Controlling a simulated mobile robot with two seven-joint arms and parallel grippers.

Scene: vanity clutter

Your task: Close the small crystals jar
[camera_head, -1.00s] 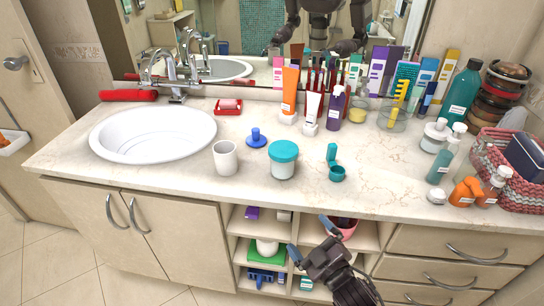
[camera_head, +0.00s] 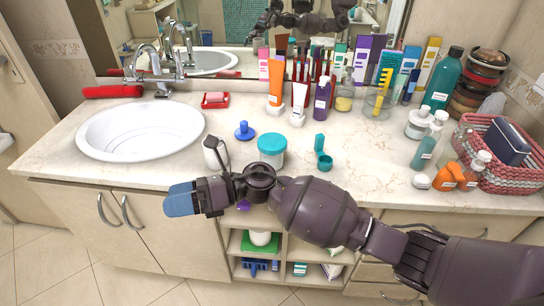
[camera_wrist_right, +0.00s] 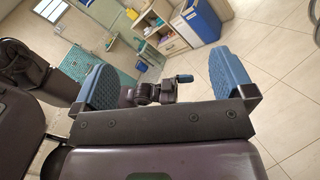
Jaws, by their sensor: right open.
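I cannot tell for sure which container is the small crystals jar. A white jar with a teal lid (camera_head: 271,150) stands upright on the counter. A small teal open cup (camera_head: 325,162) is to its right, with a small upright teal piece (camera_head: 319,141) behind it. A blue disc with a knob (camera_head: 243,131) lies to the left. A white cup (camera_head: 209,158) is partly hidden by my right gripper (camera_head: 195,175). My left gripper is not directly in view.
The sink (camera_head: 140,130) is at the left. Tubes, bottles and brushes crowd the back by the mirror. Bottles and a pink basket (camera_head: 500,170) stand at the right. Drawers and shelves are below.

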